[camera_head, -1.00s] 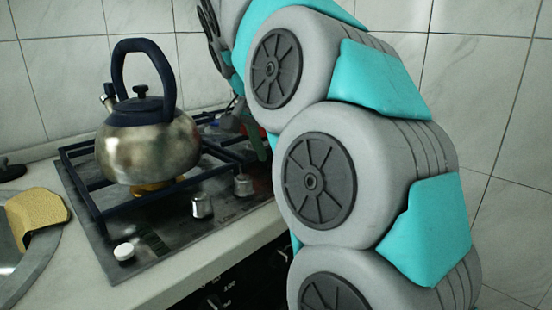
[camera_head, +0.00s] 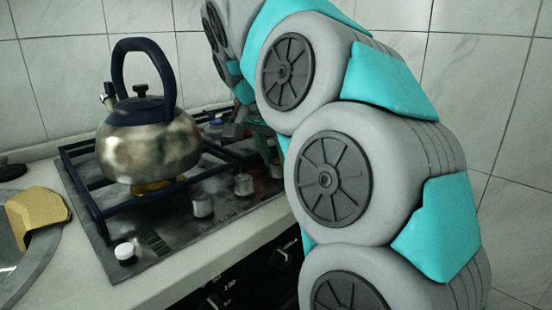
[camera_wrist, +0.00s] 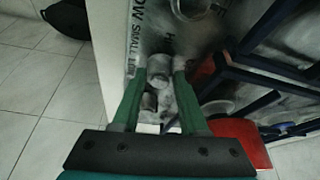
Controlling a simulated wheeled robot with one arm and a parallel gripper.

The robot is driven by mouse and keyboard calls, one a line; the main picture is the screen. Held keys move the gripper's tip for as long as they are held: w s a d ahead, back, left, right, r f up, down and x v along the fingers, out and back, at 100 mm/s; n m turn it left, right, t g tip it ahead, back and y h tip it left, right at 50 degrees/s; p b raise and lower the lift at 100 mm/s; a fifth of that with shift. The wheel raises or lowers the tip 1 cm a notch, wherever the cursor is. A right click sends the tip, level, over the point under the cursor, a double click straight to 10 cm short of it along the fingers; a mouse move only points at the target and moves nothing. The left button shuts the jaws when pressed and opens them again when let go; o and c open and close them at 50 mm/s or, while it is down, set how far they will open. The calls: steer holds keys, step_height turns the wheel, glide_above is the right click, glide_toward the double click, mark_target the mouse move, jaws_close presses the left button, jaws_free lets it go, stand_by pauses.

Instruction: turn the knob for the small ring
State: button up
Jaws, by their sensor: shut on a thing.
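In the wrist view my gripper (camera_wrist: 160,65) has its two green fingers on either side of a round metal knob (camera_wrist: 159,72), shut on it. Another knob (camera_wrist: 150,101) shows between the fingers, nearer the palm. Lettering with "LOW" and "SMALL" is on the hob panel beside the left finger. In the head view two metal knobs (camera_head: 202,205) and (camera_head: 244,185) stand along the front of the hob (camera_head: 170,255). My gripper (camera_head: 264,147) is beyond them to the right, partly hidden by my arm; its hold is unclear there.
A metal kettle (camera_head: 148,150) with a dark handle stands on the rack over an orange-yellow glow. A white round piece (camera_head: 125,251) sits at the hob's front left corner. A yellow sponge-like piece (camera_head: 38,211) lies at the left. Tiled wall stands behind.

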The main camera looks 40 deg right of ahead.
jaws_close()
steer(key=shift+n, duration=0.4)
steer(key=n+t, duration=0.1)
steer(key=n, duration=0.1)
steer(key=shift+s+n+b, duration=0.1)
steer(key=shift+n+b, duration=0.2)
steer(key=shift+n, duration=0.1)
steer(key=n+t+y, duration=0.1)
steer(key=n, duration=0.1)
steer(key=shift+n, duration=0.4)
steer(key=n+y, duration=0.1)
steer(key=n, duration=0.2)
steer(key=n+t+y, duration=0.1)
steer(key=n, duration=0.1)
steer(key=shift+s+d+n, duration=0.1)
steer(key=shift+d+n, duration=0.1)
steer(key=shift+n, duration=0.2)
steer(key=o, duration=0.8)
jaws_free()
